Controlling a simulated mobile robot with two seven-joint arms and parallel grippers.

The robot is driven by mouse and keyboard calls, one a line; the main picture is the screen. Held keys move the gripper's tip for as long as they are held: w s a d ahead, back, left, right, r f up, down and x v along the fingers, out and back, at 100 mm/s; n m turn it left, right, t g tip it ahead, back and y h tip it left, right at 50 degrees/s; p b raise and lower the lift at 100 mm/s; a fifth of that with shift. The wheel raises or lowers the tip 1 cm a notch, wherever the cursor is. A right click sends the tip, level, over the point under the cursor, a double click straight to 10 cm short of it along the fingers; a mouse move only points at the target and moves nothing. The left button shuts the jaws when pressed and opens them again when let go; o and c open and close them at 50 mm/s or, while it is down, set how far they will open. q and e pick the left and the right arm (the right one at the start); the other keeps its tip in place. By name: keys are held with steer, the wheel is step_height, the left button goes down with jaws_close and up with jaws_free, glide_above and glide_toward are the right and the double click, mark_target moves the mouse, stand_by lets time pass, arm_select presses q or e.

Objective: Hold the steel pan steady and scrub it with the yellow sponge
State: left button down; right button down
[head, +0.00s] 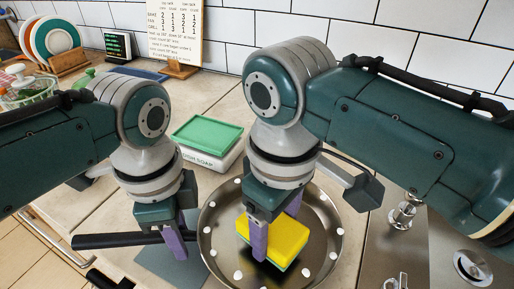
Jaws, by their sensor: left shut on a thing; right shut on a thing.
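The steel pan (318,228) lies on the counter at the lower middle, with several white spots around its inside edge. Its dark handle (115,240) points left. My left gripper (183,228) is shut on the handle close to the pan; its fingers partly hide the grip. The yellow sponge (287,237) has a greenish underside and is inside the pan, near the middle. My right gripper (275,226) is shut on the sponge from above, with one purple finger on its near side. I cannot tell how firmly the sponge touches the pan.
A white box lettered DISH SOAP (213,162) with a green tray-like top (207,134) stands just behind the pan. A recipe board (174,32), a plate rack (68,62) and a basket (28,92) stand farther back. Metal fittings (402,215) are at the right.

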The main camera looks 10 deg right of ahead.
steer(key=shift+f, duration=0.8)
steer(key=shift+a+f, duration=0.45)
steer(key=shift+f, duration=0.3)
steer(key=shift+a, duration=1.15)
steer(key=shift+d+f, duration=0.1)
steer(key=shift+d, duration=1.6)
steer(key=a, duration=0.3)
steer(key=shift+a, duration=0.3)
steer(key=d, duration=0.3)
steer(key=shift+a, duration=1.6)
steer(key=shift+d, duration=1.8)
steer(key=shift+r, duration=4.2)
